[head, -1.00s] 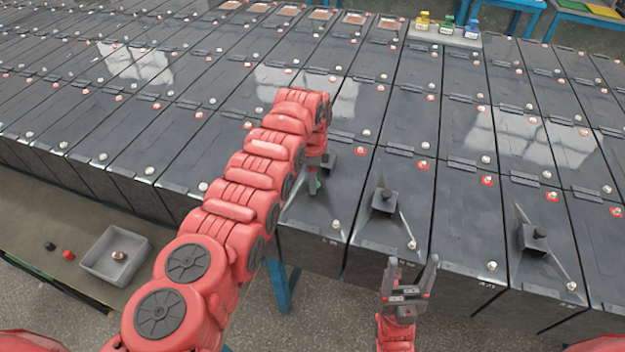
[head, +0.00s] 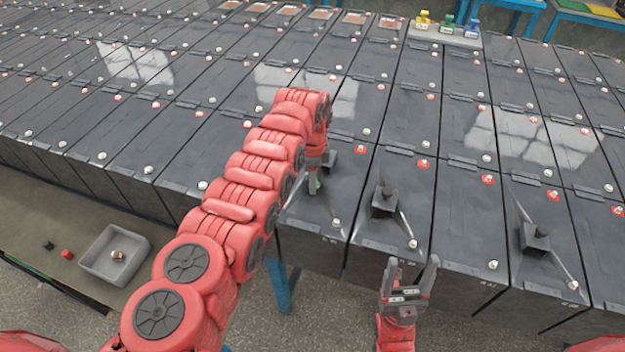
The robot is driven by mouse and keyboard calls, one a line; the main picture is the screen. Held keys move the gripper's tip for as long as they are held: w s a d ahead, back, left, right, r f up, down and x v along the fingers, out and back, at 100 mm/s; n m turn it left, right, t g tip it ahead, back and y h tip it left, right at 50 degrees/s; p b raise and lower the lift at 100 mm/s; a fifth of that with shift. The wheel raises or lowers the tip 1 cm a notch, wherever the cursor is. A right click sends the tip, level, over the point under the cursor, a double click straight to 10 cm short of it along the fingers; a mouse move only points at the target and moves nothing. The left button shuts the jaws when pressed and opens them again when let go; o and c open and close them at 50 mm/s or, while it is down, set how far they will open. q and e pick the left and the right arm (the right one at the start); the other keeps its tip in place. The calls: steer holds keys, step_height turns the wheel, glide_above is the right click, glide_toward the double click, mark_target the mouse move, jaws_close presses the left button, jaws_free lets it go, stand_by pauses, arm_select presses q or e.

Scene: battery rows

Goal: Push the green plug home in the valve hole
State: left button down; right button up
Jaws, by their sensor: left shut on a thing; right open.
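The green plug (head: 314,184) shows as a small green patch under my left gripper (head: 314,190), at the top of a dark battery block. My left gripper points down and is shut on the plug. The valve hole is hidden under the gripper and plug, so I cannot tell how deep the plug sits. My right gripper (head: 408,277) is open and empty, in front of the battery row's front edge, with its fingers pointing up.
Dark square fittings with rods stand on neighbouring batteries, one at the middle (head: 384,197) and one at the right (head: 535,236). A grey tray (head: 97,262) holds a brass part; a red cap (head: 67,254) and a black cap (head: 48,245) lie beside it. Yellow, green and blue items (head: 447,25) stand at the back.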

arm_select(q)
steer(key=shift+s+f, duration=0.1)
steer(key=shift+c, duration=2)
jaws_free()
steer(key=shift+f, duration=0.1)
steer(key=shift+s, duration=0.1)
steer(key=shift+c, duration=0.2)
steer(key=shift+o, duration=1.2)
steer(key=shift+s, duration=0.15)
steer(key=shift+w+r, duration=0.2)
